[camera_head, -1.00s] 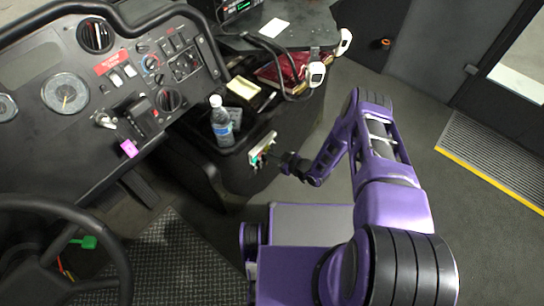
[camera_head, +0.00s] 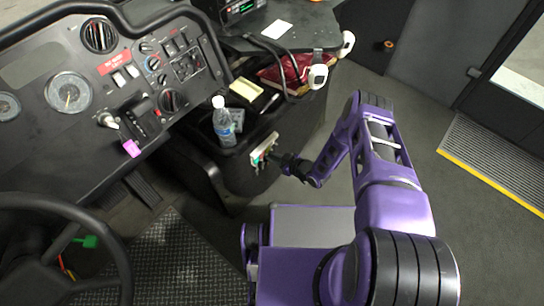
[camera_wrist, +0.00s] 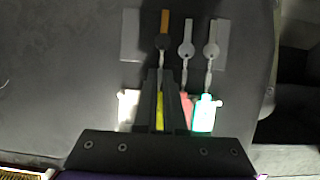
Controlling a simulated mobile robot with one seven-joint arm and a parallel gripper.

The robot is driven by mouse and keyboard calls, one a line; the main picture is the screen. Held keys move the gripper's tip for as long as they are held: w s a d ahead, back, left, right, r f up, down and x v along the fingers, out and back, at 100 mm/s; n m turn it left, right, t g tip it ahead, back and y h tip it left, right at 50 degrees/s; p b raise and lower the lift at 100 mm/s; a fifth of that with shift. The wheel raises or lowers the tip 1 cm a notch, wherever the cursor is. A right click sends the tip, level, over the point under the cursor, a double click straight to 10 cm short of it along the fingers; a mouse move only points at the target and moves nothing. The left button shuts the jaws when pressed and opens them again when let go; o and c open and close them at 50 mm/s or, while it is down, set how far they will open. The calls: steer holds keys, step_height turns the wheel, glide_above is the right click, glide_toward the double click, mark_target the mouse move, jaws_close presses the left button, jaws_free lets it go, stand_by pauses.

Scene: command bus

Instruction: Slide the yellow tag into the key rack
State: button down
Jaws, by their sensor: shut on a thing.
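The yellow tag (camera_wrist: 159,112) is between the two narrow fingers of my gripper (camera_wrist: 160,85), which is shut on it in the wrist view. A key (camera_wrist: 163,44) hangs in line with it, below a short orange strip. The key rack (camera_head: 262,148) is a small pale panel on the side of the dark console, with my gripper (camera_head: 283,161) right at it. Fingers hide much of the tag; I cannot tell how far it is in the rack. A red tag (camera_wrist: 187,110) and a green tag (camera_wrist: 204,115) are just right of the fingers, and a white piece (camera_wrist: 128,110) is left.
More keys (camera_wrist: 186,50) hang right of the fingers. A water bottle (camera_head: 222,122) stands in the console tray above the rack. The dashboard (camera_head: 110,150) and steering wheel (camera_head: 120,255) are at left. Open floor (camera_head: 400,90) lies right of the console.

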steer(key=c, duration=0.9)
jaws_free()
steer(key=shift+s+d, duration=0.95)
steer(key=shift+d, duration=0.25)
